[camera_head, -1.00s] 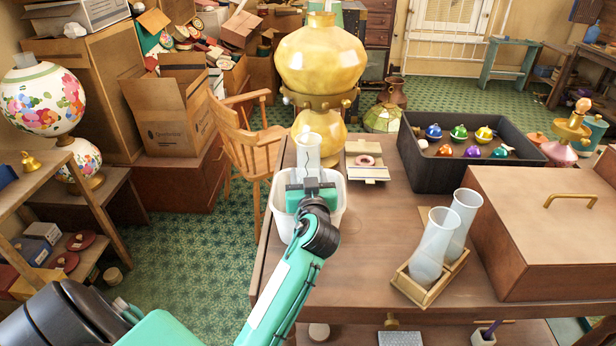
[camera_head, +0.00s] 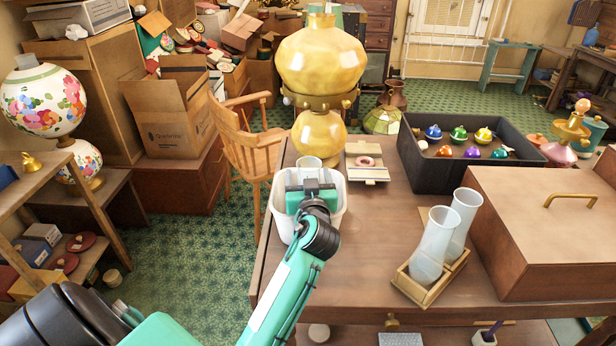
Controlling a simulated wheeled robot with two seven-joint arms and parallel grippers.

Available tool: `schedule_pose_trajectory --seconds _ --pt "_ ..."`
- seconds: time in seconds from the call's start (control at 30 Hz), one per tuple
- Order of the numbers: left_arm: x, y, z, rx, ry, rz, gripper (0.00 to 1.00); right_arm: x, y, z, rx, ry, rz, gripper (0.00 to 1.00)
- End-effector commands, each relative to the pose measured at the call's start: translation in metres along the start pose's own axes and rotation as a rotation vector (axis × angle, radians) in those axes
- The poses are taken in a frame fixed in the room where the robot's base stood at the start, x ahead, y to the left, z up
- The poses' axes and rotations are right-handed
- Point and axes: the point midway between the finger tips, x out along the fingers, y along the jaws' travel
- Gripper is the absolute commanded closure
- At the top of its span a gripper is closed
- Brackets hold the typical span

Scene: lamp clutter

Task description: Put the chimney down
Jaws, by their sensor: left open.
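A clear glass chimney (camera_head: 309,162) stands inside the white bin (camera_head: 277,210) at the table's left edge; only its upper rim shows behind my gripper. My left gripper (camera_head: 310,184) is over the bin, open, at the near side of this chimney. Its fingertips are partly hidden, so I cannot tell whether they touch the glass. Two more frosted chimneys, a near one (camera_head: 432,250) and a far one (camera_head: 466,212), stand tilted in a wooden rack (camera_head: 412,288) on the right. My right gripper is not in view.
A large yellow lamp (camera_head: 320,62) stands just behind the bin. A small tray with a red ring (camera_head: 367,162) lies right of it. A black crate (camera_head: 430,178) of coloured pieces and a wooden box (camera_head: 545,230) fill the right. The table's middle is clear.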

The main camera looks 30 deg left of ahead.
Motion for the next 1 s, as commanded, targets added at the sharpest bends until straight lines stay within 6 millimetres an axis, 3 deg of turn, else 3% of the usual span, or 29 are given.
schedule_pose_trajectory --seconds 0.03,0.13,0.3,0.5,0.7,1.0 --pt "0.000 0.000 0.013 0.011 -0.024 -0.002 0.27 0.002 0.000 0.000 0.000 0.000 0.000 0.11" --pt "0.000 0.000 0.009 0.012 -0.024 -0.002 0.27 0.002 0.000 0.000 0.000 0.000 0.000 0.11" --pt "0.000 0.000 -0.004 0.013 -0.021 0.000 0.27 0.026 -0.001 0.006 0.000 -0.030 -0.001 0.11" --pt "-0.055 0.001 0.000 0.005 -0.020 0.001 0.27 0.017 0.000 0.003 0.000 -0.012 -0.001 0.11" --pt "-0.095 0.000 -0.003 0.006 -0.015 -0.001 0.27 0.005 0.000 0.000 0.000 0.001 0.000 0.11" --pt "-0.119 0.000 -0.007 0.006 -0.010 -0.001 0.27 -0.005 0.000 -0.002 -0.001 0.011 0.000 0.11"
